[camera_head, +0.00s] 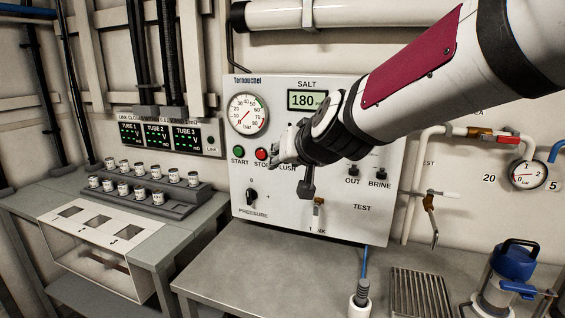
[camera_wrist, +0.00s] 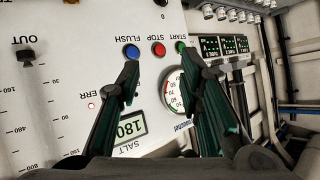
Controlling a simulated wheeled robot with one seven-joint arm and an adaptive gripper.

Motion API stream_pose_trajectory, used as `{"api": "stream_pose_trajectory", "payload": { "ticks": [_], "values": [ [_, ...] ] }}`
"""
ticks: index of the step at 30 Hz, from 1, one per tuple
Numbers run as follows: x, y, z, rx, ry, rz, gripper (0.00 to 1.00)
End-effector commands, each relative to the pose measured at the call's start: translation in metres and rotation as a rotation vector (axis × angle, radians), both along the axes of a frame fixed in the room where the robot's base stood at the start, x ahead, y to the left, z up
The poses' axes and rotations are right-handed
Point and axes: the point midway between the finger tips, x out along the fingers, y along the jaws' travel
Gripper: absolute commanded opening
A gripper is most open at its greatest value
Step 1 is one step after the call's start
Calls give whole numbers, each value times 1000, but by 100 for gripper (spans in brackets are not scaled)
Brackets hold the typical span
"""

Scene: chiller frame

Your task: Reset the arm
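My arm reaches in from the upper right of the head view. My gripper (camera_head: 282,150) is in front of the white Ternauchel control panel (camera_head: 335,215), by the stop and flush buttons, and hides part of it. In the wrist view my gripper (camera_wrist: 158,56) has its two dark fingers well apart, with nothing between them but the panel behind. The blue flush (camera_wrist: 131,51), red stop (camera_wrist: 159,48) and green start (camera_wrist: 181,46) buttons show beyond the fingertips. I cannot tell the exact gap to the panel.
The salt display (camera_head: 308,100) reads 180, beside a round pressure gauge (camera_head: 247,114). A rack of small jars (camera_head: 150,190) stands at left. A blue-topped pump (camera_head: 508,275) and a grate (camera_head: 420,290) are at lower right. The grey bench's middle (camera_head: 260,270) is clear.

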Motion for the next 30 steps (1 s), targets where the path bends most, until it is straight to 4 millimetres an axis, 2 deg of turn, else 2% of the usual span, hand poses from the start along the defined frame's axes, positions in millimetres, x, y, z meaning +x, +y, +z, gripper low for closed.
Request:
{"api": "stream_pose_trajectory", "payload": {
  "ticks": [1,2,7,12,15,18,21,23,30],
  "values": [
    [-26,-17,9,-11,33,9,33],
    [-41,-25,9,-21,61,18,33],
    [-132,-75,2,-92,225,30,33],
    [-231,-126,-17,-179,406,-11,33],
    [-282,-151,-29,-225,504,-52,33],
    [-320,-169,-39,-259,579,-92,33],
    [-344,-180,-46,-280,629,-121,33],
    [-352,-184,-49,-289,645,-132,33],
    [-356,-185,-51,-293,658,-136,33]
  ]
}}
